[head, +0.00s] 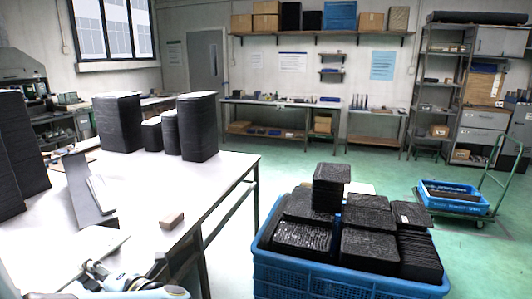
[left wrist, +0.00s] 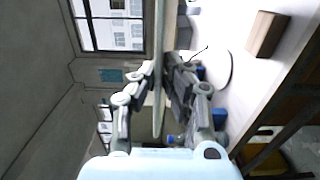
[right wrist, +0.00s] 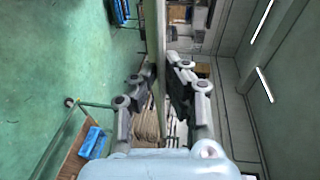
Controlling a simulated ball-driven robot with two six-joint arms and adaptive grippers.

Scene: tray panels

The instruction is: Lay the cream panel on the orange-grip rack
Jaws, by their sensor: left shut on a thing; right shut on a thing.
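The cream panel shows as a thin pale strip, seen edge-on, in the left wrist view (left wrist: 158,40) and the right wrist view (right wrist: 162,28). My left gripper (left wrist: 160,76) is shut on it, a finger on each side. My right gripper (right wrist: 162,72) is also shut on it in the right wrist view. In the head view my left gripper (head: 93,272) is low at the left, over the near part of the white table. My right gripper is outside the head view. I cannot make out an orange-grip rack in any view.
Stacks of dark trays (head: 197,128) stand on the white table (head: 150,180), with a tilted grey piece (head: 86,190) and a small brown block (head: 172,220). A blue crate (head: 345,283) full of dark trays is right of the table. Green floor (head: 370,170) lies open behind it.

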